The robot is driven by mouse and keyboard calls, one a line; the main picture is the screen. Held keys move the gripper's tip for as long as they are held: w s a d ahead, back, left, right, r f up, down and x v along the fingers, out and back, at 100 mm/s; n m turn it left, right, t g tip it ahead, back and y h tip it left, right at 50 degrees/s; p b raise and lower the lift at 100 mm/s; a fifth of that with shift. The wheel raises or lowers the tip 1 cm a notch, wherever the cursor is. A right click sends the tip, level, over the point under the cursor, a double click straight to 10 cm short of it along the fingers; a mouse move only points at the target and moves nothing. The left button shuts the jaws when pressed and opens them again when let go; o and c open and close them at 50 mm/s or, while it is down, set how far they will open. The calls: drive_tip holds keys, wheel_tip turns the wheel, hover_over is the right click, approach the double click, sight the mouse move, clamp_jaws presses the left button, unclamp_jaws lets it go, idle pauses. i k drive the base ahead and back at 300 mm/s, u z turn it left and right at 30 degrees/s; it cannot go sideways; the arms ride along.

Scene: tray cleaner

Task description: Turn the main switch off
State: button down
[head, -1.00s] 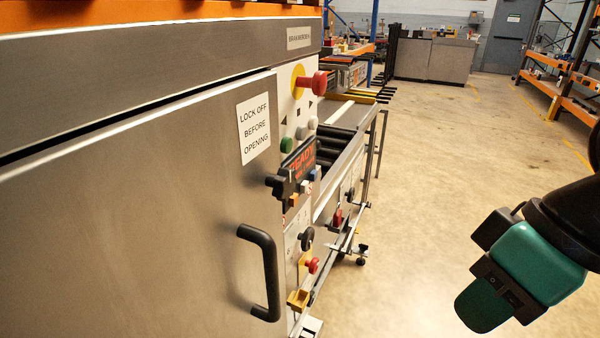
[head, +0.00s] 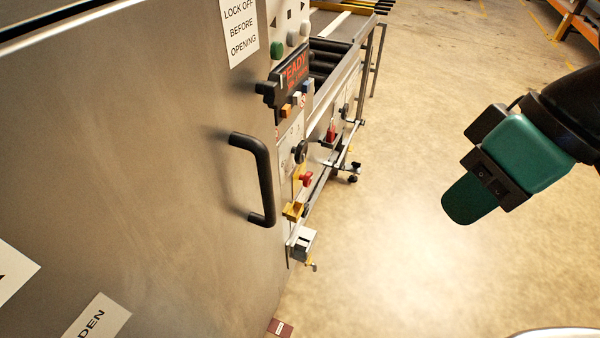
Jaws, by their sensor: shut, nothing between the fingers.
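The machine's side panel (head: 284,160) shows edge-on just right of the large steel door. It carries a black round knob (head: 300,152), a red knob (head: 305,180) and a yellow part (head: 292,211) below it. I cannot tell for certain which of these is the main switch, nor read its position. My gripper (head: 462,205), teal and black, hangs over the floor on the right, well apart from the panel. It is shut and holds nothing.
A black door handle (head: 262,180) sticks out from the steel door (head: 130,150). A dark display with red letters (head: 290,75) juts from the panel. A roller conveyor (head: 335,55) extends behind. The floor (head: 400,260) between panel and gripper is clear.

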sight(306, 178)
drive_tip(key=z, duration=0.35)
drive_tip(key=k, duration=0.4)
drive_tip(key=z, duration=1.15)
drive_tip(key=i, duration=0.8)
drive_tip(key=u, duration=0.95)
drive_tip(key=i, duration=0.55)
drive_tip(key=u, duration=0.65)
